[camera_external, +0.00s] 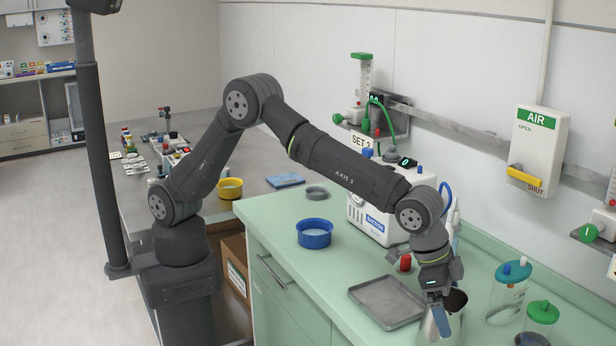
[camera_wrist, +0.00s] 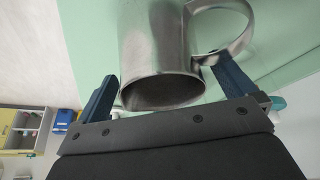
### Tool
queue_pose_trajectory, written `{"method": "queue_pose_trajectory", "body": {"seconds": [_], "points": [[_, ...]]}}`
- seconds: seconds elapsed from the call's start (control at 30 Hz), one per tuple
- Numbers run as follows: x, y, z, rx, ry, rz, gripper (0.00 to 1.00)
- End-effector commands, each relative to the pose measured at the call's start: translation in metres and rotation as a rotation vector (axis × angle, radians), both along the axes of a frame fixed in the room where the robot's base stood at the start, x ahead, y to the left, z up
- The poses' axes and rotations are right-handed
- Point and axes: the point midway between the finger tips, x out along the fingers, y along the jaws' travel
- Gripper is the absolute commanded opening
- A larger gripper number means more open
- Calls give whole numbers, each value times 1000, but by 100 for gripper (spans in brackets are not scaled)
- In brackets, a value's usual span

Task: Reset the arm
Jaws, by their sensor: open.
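My gripper (camera_external: 440,315) is low over the front right of the green counter (camera_external: 290,250), with the arm stretched out from its base. A metal mug (camera_external: 456,301) with a dark open mouth stands there, partly hidden by my gripper. In the wrist view the mug (camera_wrist: 165,60) fills the space between the two blue fingers of my gripper (camera_wrist: 165,85), its mouth facing the camera. The fingers are apart, one on each side of the mug. The right finger overlaps the mug's curved handle; I cannot tell whether it passes through it or touches it.
A grey tray (camera_external: 388,303) lies just left of my gripper, with a red-capped item (camera_external: 405,263) behind it. Lidded jars (camera_external: 508,290) (camera_external: 538,325) stand to the right. A white suction unit (camera_external: 372,215) and blue bowl (camera_external: 315,233) are farther back. The counter's front left is clear.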

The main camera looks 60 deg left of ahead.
Motion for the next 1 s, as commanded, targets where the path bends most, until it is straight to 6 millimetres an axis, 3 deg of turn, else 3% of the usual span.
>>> {"method": "queue_pose_trajectory", "body": {"seconds": [0.03,0.1,0.23,0.9,1.0], "points": [[2,-2,-12,2,0,0,100],[2,-3,12,-5,-3,0,100],[1,-2,38,-4,-2,0,100],[-116,1,107,-1,0,-4,100],[-97,11,114,-2,-1,27,100]]}}
